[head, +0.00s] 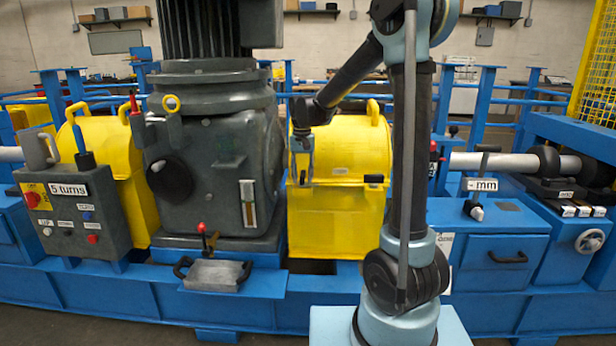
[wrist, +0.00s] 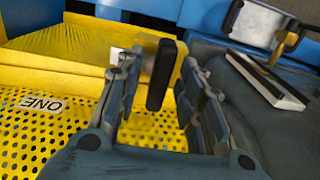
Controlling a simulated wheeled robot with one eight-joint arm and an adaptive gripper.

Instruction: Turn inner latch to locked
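A black latch handle (wrist: 160,76) stands out from the yellow guard cover (head: 340,218). In the wrist view it appears as a dark upright bar between the fingers of my gripper (wrist: 157,85). The fingers are spread, with a visible gap on each side of the bar. In the head view my gripper (head: 302,158) points down at the left side of the cover and hides most of this latch. A second black latch (head: 373,178) sits at the cover's right side, lying level. No label shows which latch is the inner one.
The grey gearbox housing (head: 215,165) stands close to the left of my gripper, with a pale gauge strip (head: 248,203) on its face. Blue frame (head: 330,285) runs below.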

